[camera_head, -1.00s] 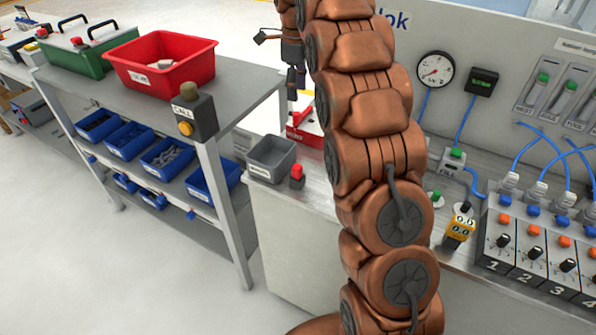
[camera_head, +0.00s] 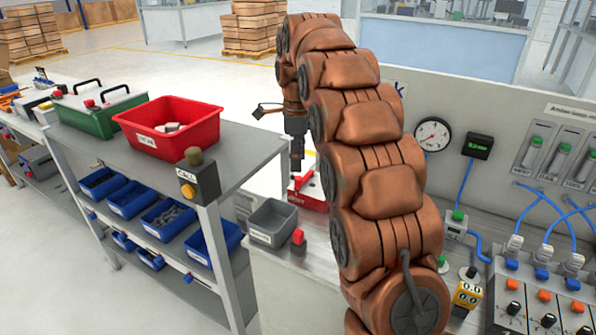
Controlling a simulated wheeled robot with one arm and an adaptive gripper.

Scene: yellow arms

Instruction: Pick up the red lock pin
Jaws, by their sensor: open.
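A small red-topped piece (camera_head: 298,238), which looks like the red lock pin, stands upright on the grey workbench (camera_head: 290,275), just right of the grey bin. My gripper (camera_head: 297,168) hangs from the far end of my copper-coloured arm, pointing down. It is open, and I see nothing held in it. It is farther back than the red-topped piece and apart from it, in front of or over a red box (camera_head: 310,193). The fingertips are small and dark, so their exact height over the box cannot be told.
The grey bin (camera_head: 272,222) stands close left of the red-topped piece. A shelf unit at left carries a red crate (camera_head: 170,142), a green case (camera_head: 98,112) and a call-button box (camera_head: 197,182). A yellow meter (camera_head: 467,292) and switch panel are at right. My arm hides part of the bench.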

